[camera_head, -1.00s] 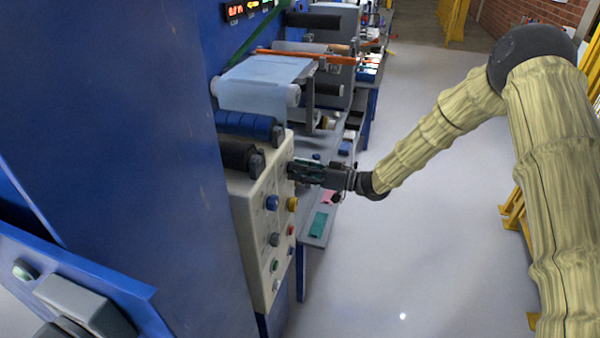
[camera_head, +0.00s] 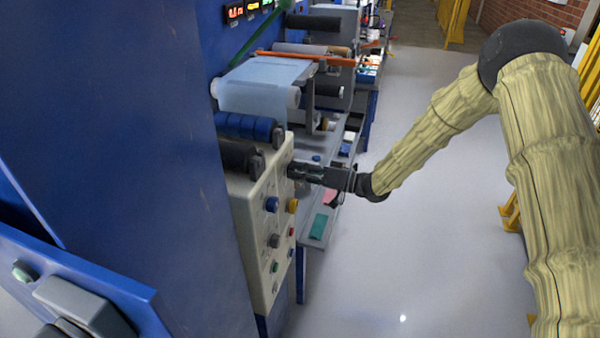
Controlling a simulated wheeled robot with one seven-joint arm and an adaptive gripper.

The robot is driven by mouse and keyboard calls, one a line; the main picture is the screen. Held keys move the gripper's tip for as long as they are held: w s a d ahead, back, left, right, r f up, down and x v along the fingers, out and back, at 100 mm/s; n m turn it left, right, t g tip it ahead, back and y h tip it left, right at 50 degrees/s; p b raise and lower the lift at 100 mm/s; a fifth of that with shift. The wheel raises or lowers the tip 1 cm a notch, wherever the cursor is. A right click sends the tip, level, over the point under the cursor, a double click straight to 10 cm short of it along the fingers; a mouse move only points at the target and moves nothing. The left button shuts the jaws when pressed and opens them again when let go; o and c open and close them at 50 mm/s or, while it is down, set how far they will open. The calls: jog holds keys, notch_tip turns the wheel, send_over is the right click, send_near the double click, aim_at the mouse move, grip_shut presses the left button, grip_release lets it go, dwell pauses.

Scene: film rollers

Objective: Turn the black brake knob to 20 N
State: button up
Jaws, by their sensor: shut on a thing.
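The cream control panel (camera_head: 252,215) stands at the middle left, its knob face turned toward the right. My gripper (camera_head: 294,171) reaches in from the right and is shut at the upper part of that face. The thing between its fingers is hidden by them; it sits where a knob would be, and I take it to be the black brake knob. The knob's pointer and any 20 N mark cannot be read from here. Lower on the face are a blue knob (camera_head: 271,204), a yellow knob (camera_head: 292,206) and a dark grey knob (camera_head: 274,241).
A red button (camera_head: 291,232) and other small buttons sit low on the panel. A blue roller (camera_head: 246,125) and a black roller (camera_head: 240,155) lie behind its top.

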jog(key=o, duration=1)
jog(key=shift+o, duration=0.2)
jog(key=v, duration=1.2)
jog(key=shift+d, duration=0.1)
